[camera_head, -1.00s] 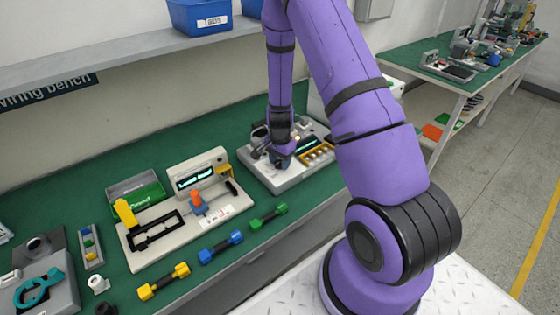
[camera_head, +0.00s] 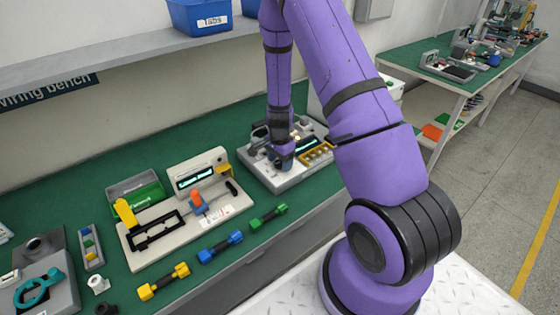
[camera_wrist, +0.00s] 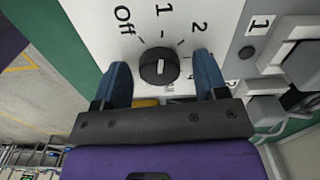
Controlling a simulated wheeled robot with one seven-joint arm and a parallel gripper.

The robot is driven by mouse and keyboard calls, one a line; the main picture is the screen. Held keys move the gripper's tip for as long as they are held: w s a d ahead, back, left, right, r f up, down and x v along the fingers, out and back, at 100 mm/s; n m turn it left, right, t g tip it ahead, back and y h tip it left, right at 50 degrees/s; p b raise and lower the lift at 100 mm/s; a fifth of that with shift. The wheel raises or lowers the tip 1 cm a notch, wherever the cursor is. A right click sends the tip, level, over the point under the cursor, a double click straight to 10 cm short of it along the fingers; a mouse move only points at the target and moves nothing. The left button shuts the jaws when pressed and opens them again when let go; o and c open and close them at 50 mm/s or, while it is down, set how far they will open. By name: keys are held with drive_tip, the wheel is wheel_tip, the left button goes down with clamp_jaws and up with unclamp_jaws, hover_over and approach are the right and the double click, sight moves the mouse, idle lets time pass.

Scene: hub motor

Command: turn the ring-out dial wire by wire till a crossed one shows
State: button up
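The ring-out dial (camera_wrist: 158,67) is a round black knob on a white panel (camera_wrist: 100,20) in the wrist view. Marks "Off", "1" and "2" stand around it, and a short white line shows on its face. The line looks roughly upright, but I cannot tell its setting for sure. My gripper (camera_wrist: 162,82) is open, with one blue finger on each side of the dial and gaps between. In the head view my gripper (camera_head: 283,158) is over the pale tester unit (camera_head: 292,183) and hides the dial. A small lit display (camera_head: 306,143) is too small to read.
A yellow-framed tray (camera_head: 318,153) sits on the unit, right of my gripper. Bare green bench (camera_head: 90,185) lies behind.

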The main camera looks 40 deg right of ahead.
wheel_tip(320, 180, up, 11)
idle(0.8)
idle(2.0)
wheel_tip(320, 180, up, 13)
drive_tip(key=n+t, duration=0.2)
drive_tip(key=n, duration=0.2)
hover_over(280, 162)
drive_tip(key=s+a, duration=0.2)
drive_tip(key=a, duration=0.3)
drive_tip(key=s+a+r+n+y, duration=0.1)
drive_tip(key=s+a+r+n, duration=0.35)
drive_tip(key=r, duration=0.45)
drive_tip(key=s+a+r+n+t, duration=0.1)
drive_tip(key=s+r+n, duration=0.1)
drive_tip(key=s, duration=0.4)
drive_tip(key=s+a+r+n+t, duration=0.1)
drive_tip(key=s+r+n, duration=0.2)
drive_tip(key=s+r, duration=0.2)
drive_tip(key=s+a+r+n+t+h, duration=0.1)
drive_tip(key=s+r+n, duration=0.2)
drive_tip(key=s, duration=0.6)
drive_tip(key=shift+a+r, duration=0.3)
drive_tip(key=shift+r, duration=0.25)
